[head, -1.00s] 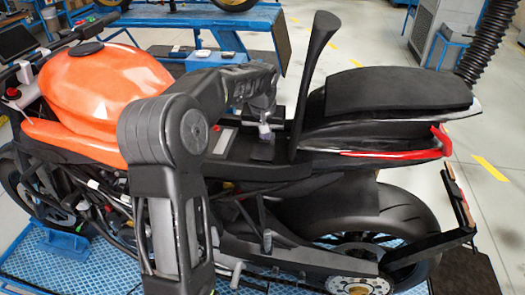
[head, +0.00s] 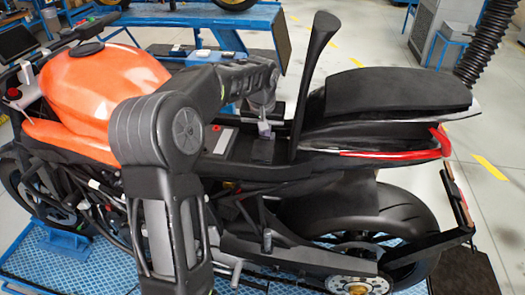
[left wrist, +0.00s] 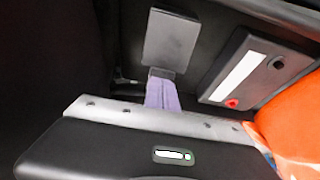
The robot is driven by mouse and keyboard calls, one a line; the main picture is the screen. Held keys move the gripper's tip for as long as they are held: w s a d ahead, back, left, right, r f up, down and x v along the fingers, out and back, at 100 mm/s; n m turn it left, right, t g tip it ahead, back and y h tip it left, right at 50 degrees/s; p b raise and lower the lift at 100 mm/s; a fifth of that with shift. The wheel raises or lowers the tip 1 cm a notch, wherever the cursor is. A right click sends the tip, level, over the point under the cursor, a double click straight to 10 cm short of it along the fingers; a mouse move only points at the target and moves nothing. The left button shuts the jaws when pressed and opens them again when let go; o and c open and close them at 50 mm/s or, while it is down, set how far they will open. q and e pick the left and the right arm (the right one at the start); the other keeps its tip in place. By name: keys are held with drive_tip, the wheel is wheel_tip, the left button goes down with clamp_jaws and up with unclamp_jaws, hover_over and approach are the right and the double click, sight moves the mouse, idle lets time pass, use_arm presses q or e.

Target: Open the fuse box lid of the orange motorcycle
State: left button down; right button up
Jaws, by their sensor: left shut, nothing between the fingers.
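The orange motorcycle (head: 105,85) stands side-on with its seat flap (head: 316,70) upright, leaving the bay under it uncovered. A small dark grey rectangular plate, which looks like the fuse box lid (head: 262,152), lies in that bay. It also shows in the left wrist view (left wrist: 170,40). I cannot tell whether it is raised. My left gripper (head: 264,130) reaches over the bay at the plate. In the left wrist view its fingers (left wrist: 161,78) are together and empty, with their tips at the plate's near edge. Contact is unclear. My right gripper is not in view.
A box with a white label and red button (left wrist: 255,70) sits beside the plate. The upright seat flap stands close to the right of my gripper. The rear seat (head: 400,90) is further right. A blue bench (head: 200,18) stands behind.

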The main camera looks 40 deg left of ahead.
sight(263, 146)
use_arm(q)
drive_tip(key=shift+s+d, duration=0.3)
drive_tip(key=shift+s, duration=0.2)
drive_tip(key=shift+s+d+r, duration=0.15)
drive_tip(key=shift+s, duration=0.05)
drive_tip(key=shift+s+d+r, duration=0.1)
drive_tip(key=shift+s+d, duration=0.05)
drive_tip(key=shift+s, duration=0.25)
idle(0.6)
drive_tip(key=shift+s+d+r+b, duration=0.3)
drive_tip(key=shift+s+d+r, duration=0.05)
drive_tip(key=shift+s, duration=0.25)
drive_tip(key=shift+r, duration=0.15)
drive_tip(key=shift+w+r, duration=0.1)
drive_tip(key=shift+r, duration=0.05)
drive_tip(key=shift+s+d+r, duration=0.25)
drive_tip(key=shift+s, duration=0.3)
